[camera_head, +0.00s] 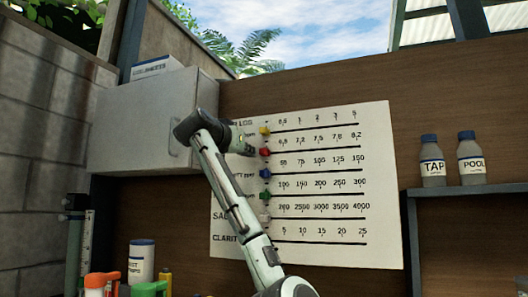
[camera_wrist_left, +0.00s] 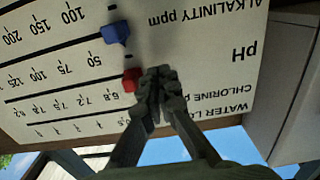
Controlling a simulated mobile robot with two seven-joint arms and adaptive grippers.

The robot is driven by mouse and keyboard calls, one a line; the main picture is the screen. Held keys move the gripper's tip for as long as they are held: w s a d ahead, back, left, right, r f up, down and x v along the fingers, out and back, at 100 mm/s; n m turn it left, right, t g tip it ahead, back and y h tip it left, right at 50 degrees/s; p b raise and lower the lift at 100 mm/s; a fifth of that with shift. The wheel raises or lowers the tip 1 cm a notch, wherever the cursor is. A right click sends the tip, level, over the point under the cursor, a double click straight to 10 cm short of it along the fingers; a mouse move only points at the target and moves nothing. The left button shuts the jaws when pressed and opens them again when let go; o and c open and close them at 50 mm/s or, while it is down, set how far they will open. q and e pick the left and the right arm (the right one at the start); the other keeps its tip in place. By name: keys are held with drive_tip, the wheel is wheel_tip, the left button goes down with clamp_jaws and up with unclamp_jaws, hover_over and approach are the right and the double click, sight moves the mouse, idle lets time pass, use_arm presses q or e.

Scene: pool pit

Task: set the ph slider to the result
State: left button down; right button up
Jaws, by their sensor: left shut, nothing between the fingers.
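A white chart board (camera_head: 330,253) on the wooden wall carries rows of scales with coloured sliders at their left ends. The red slider (camera_head: 265,152) is on the pH row, near the 6.8 mark; it also shows in the upside-down left wrist view (camera_wrist_left: 132,78). My left gripper (camera_head: 248,150) is shut and empty at the board's left side, just left of the red slider. In the left wrist view its closed fingertips (camera_wrist_left: 157,78) are close beside the red slider; I cannot tell whether they touch. My right gripper is not in view. No test result is readable.
A yellow slider (camera_head: 265,131) is above the red one and a blue slider (camera_head: 265,173) is below it. A grey cabinet (camera_head: 125,128) stands out at the left. Bottles (camera_head: 432,162) stand on the right shelf. The board's right side is clear.

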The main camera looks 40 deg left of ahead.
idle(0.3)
use_arm(q)
drive_tip(key=shift+w+d+b, duration=0.1)
drive_tip(key=shift+w+d, duration=0.3)
drive_tip(key=shift+d, duration=0.85)
drive_tip(key=shift+w+d+b, duration=0.1)
drive_tip(key=shift+w+d, duration=0.3)
drive_tip(key=shift+d, duration=0.9)
drive_tip(key=shift+w+d+b, duration=0.1)
drive_tip(key=shift+w+d, duration=0.3)
drive_tip(key=shift+d, duration=0.85)
drive_tip(key=shift+w+d+p, duration=0.1)
drive_tip(key=shift+w+d, duration=0.5)
drive_tip(key=shift+d, duration=1.3)
drive_tip(key=shift+w+d+p, duration=0.15)
drive_tip(key=shift+w+d, duration=0.45)
drive_tip(key=shift+d, duration=1.25)
drive_tip(key=shift+w+d+p, duration=0.1)
drive_tip(key=shift+w+d, duration=0.5)
drive_tip(key=shift+d, duration=1.3)
drive_tip(key=shift+s+a, duration=0.25)
drive_tip(key=shift+a, duration=0.55)
drive_tip(key=b+v, duration=0.2)
drive_tip(key=v, duration=0.5)
drive_tip(key=shift+b, duration=0.3)
